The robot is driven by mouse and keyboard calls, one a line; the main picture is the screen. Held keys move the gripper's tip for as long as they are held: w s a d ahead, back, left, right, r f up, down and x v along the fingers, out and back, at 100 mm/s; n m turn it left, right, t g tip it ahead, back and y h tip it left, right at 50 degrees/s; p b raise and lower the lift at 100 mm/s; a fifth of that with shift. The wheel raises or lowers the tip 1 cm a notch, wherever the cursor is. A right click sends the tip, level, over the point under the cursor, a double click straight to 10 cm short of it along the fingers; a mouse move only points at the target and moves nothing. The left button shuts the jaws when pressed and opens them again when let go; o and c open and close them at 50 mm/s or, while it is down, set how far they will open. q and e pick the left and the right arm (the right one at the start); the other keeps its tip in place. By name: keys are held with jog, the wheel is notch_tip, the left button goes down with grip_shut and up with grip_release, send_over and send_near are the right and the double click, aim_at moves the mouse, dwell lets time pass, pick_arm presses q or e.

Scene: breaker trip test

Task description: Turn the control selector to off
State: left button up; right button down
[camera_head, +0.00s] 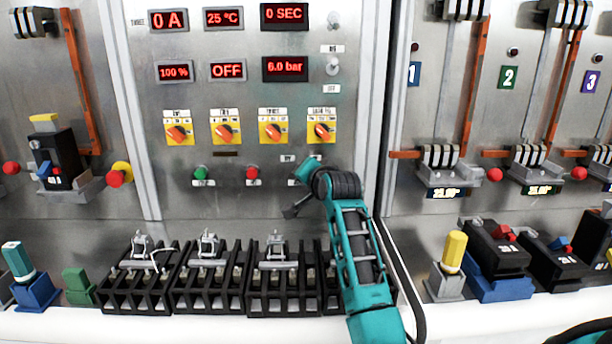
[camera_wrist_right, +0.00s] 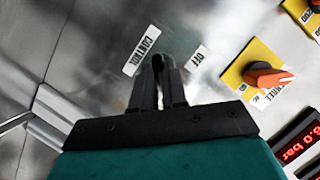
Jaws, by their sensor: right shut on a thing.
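My right gripper (camera_head: 306,172) reaches up to the steel panel below the row of orange selectors. In the right wrist view its two dark fingers (camera_wrist_right: 159,78) are close together against the panel, shut on the control selector. The selector is almost wholly hidden between the fingertips, so its pointing direction cannot be told. A label reading CONTROL (camera_wrist_right: 145,50) and a label reading OFF (camera_wrist_right: 195,63) lie on either side of the fingertips. In the head view the wrist and fingers cover the selector. My left gripper is not in view.
Orange knobs on yellow plates, one (camera_head: 321,131) just above my gripper, sit close by. A green button (camera_head: 200,172) and a red button (camera_head: 252,172) are to the left. Black breaker blocks (camera_head: 208,290) line the white ledge below. Red displays (camera_head: 285,68) are above.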

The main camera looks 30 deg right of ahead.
dwell(0.4)
jog(key=shift+w+a+f+n+g+h, duration=0.1)
jog(key=shift+a+n+g+h, duration=0.15)
jog(key=shift+n+g+h, duration=0.95)
jog(key=shift+w+a+r+n+g+h, duration=0.15)
jog(key=shift+n+h, duration=1.05)
jog(key=shift+n, duration=1.65)
jog(key=shift+w+a+f+n+g+h, duration=0.25)
jog(key=shift+n+g+h, duration=0.75)
jog(key=shift+n, duration=1.05)
jog(key=shift+s+r+t, duration=0.1)
jog(key=shift+s+t, duration=0.05)
jog(key=shift+t, duration=0.1)
jog(key=c, duration=1.2)
grip_release()
jog(key=shift+h, duration=0.3)
jog(key=shift+o, duration=0.2)
jog(key=shift+a+r, duration=0.1)
jog(key=shift+a, duration=0.05)
jog(key=v, duration=1.2)
jog(key=shift+s+a+b, duration=0.2)
jog(key=shift+s+b, duration=0.1)
jog(key=shift+b, duration=0.05)
jog(key=shift+r, duration=0.1)
